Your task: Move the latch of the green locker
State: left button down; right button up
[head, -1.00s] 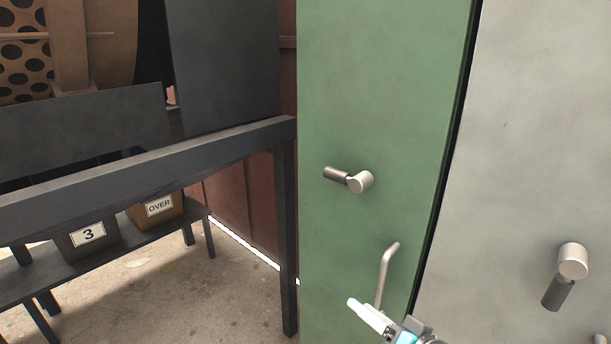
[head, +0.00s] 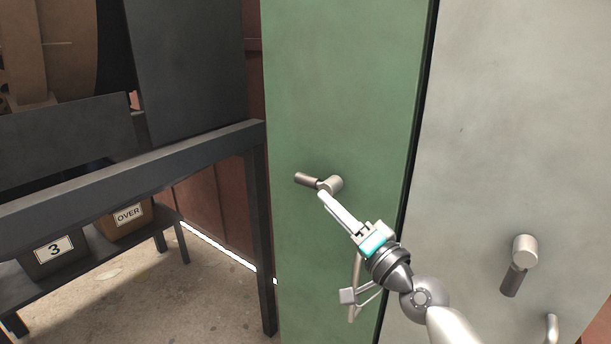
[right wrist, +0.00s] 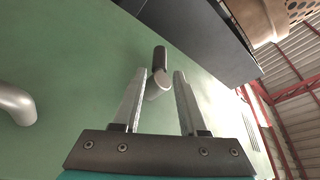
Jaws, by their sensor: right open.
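The green locker (head: 345,90) stands in the middle of the head view, its door shut. Its latch (head: 309,179) is a dark-gripped lever on a pale round hub, pointing left and slightly up. Below it is a bar handle (head: 354,285), partly behind my arm. My right gripper (head: 322,194) is just below the latch, reaching up from the lower right. In the right wrist view the gripper (right wrist: 158,85) is open, with the latch (right wrist: 160,65) showing between its two fingers; I cannot tell whether they touch it. My left gripper is not in view.
A grey locker (head: 500,120) with its own downward-pointing latch (head: 519,262) stands to the right. A dark metal frame (head: 130,170) stands left, close to the green locker. Bins marked 3 (head: 52,250) and OVER (head: 128,215) sit on a low shelf.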

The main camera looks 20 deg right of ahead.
aim_at(306, 177)
jog(key=x, duration=0.9)
jog(key=shift+p, duration=0.35)
grip_shut()
dwell(1.0)
